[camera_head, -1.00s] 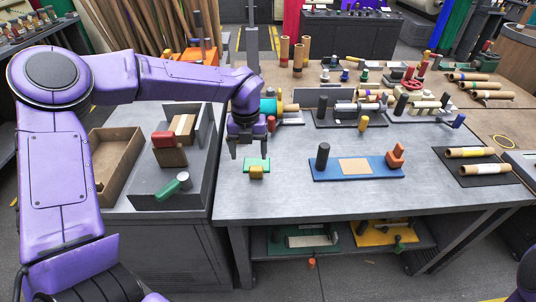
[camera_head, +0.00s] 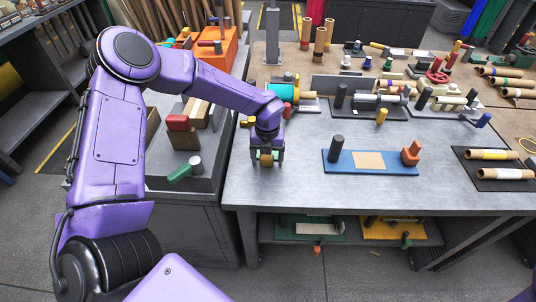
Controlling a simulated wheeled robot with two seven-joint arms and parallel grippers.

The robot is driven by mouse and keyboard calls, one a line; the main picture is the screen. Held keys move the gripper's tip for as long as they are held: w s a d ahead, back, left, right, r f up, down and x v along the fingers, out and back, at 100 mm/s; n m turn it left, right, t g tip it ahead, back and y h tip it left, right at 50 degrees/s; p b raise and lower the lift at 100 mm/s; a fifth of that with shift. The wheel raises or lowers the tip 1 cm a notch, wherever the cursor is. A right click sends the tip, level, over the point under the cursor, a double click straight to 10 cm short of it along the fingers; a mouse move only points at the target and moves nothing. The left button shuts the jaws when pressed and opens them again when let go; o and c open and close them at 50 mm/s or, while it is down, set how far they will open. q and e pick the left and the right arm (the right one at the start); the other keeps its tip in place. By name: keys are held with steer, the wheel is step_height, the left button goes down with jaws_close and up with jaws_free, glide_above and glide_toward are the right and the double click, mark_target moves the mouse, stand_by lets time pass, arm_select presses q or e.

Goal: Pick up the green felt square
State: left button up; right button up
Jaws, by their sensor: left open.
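The green felt square (camera_head: 258,155) lies on the grey bench top near its left front corner, mostly hidden behind my left gripper. A small yellow-brown block (camera_head: 266,161) sits at its near edge. My left gripper (camera_head: 266,158) points down with its jaws open, one finger on each side of the green square and the block. I cannot tell whether the fingers touch the felt. My right gripper is out of view.
A blue board (camera_head: 333,168) with a black post and an orange block lies to the right. Bare bench (camera_head: 300,195) lies in front.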

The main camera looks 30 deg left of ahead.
arm_select(q)
steer(key=shift+s+f, duration=0.15)
steer(key=shift+f, duration=0.05)
steer(key=c, duration=1.3)
steer(key=r, duration=0.3)
steer(key=shift+w, duration=0.3)
steer(key=w+d+r+b, duration=0.4)
steer(key=d+r, duration=0.6)
steer(key=d, duration=0.3)
steer(key=shift+d, duration=0.2)
